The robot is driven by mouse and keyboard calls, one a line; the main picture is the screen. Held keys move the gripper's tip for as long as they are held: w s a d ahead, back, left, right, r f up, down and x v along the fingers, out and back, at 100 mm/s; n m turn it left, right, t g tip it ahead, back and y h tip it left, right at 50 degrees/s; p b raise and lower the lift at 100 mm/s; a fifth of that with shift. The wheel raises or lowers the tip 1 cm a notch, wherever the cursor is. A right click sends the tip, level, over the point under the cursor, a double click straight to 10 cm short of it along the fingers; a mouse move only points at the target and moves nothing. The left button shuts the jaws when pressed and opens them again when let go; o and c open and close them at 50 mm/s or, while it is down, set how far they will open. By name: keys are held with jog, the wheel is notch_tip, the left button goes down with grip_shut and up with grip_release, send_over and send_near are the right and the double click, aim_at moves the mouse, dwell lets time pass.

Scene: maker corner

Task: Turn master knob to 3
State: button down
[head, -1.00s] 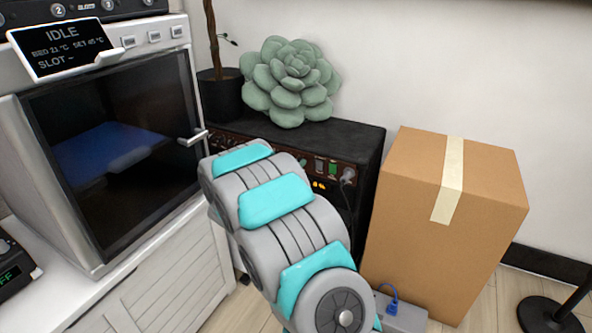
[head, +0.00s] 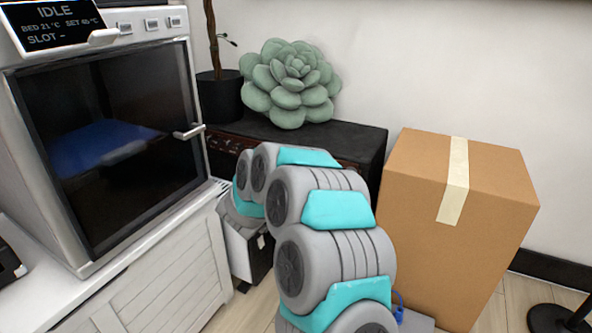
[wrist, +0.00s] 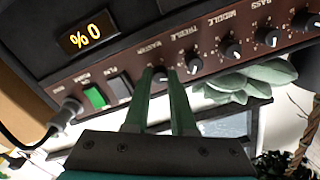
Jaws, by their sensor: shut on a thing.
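The black amplifier (head: 357,143) stands against the wall behind my arm in the head view, which hides most of its front. In the wrist view its brown control panel (wrist: 215,72) slants across the picture, upside down, with a row of knobs. My gripper (wrist: 159,77) is at the master knob (wrist: 160,72), its two green fingers on either side, shut on it. The fingers partly cover the knob, and I cannot read where its pointer stands. The amber display (wrist: 85,36) reads 0%, seen inverted. My gripper is hidden in the head view.
The treble knob (wrist: 193,65) is close beside my right finger, with the middle knob (wrist: 230,50) beyond it. A lit green switch (wrist: 95,97) and a plugged cable (wrist: 66,116) are left. A cardboard box (head: 445,225) stands right of the amplifier; an oven-like machine (head: 110,150) stands left.

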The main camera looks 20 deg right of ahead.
dwell(0.4)
jog(key=c, duration=0.7)
grip_release()
jog(key=shift+c, duration=0.2)
jog(key=v, duration=0.8)
jog(key=shift+p, duration=0.4)
jog(key=shift+d, duration=0.1)
